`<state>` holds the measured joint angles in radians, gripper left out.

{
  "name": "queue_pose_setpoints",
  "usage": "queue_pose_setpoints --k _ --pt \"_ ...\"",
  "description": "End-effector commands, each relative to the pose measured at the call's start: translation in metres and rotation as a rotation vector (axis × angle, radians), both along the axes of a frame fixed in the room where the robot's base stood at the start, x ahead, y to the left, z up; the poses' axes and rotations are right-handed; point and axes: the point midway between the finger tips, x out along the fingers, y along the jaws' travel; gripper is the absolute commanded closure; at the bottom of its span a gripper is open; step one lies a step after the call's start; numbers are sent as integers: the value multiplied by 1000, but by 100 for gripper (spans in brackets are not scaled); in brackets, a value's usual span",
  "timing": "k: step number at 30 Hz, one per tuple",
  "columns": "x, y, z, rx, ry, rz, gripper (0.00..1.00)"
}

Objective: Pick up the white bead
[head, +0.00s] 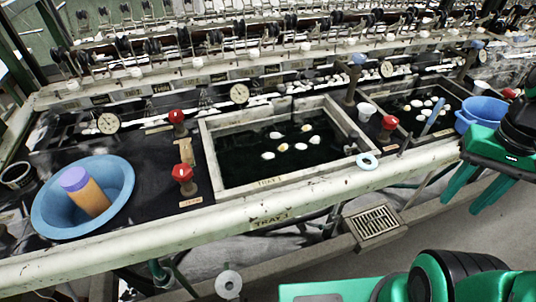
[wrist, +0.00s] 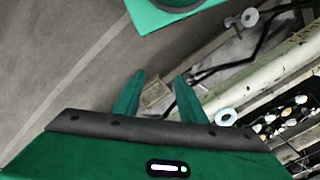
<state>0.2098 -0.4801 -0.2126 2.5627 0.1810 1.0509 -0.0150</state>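A small white bead-like disc with a hole (head: 228,284) is low in the head view, below the front rail; it also shows at the top right of the wrist view (wrist: 249,17). A pale blue-white ring (head: 367,161) lies on the front ledge by the basin and shows in the wrist view (wrist: 225,116). I cannot tell for certain which is meant by the white bead; the disc is the whiter one. My gripper (head: 465,192) is at the right in the head view, apart from both. Its green fingers (wrist: 157,82) are spread and empty.
A square basin (head: 208,150) holds dark water and several white cocoons. A blue bowl (head: 115,178) with an orange, purple-topped cylinder (head: 90,198) stands at the left. Red-knobbed valves (head: 183,173) stand between them. A pale front rail (head: 140,242) edges the bench, with a floor grate (head: 375,222) below.

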Motion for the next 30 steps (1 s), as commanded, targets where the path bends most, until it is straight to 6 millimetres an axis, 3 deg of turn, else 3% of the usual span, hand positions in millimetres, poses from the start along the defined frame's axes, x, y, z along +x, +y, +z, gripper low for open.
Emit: queue_pose_setpoints --k 2,4,8,12,15,18,21,24,30 --pt "2 2 4 -5 -22 50 63" --pt "21 7 5 -13 -38 155 63" --pt "81 31 3 -25 -87 509 63" --pt "157 92 -4 -23 -179 1009 63" --pt "201 149 -12 -8 -261 1351 63" --pt "230 208 -20 11 -349 1641 63" --pt "246 258 -25 28 -434 1860 63" --pt "254 294 -28 40 -502 2004 63" --pt "259 324 -38 50 -555 2109 63"
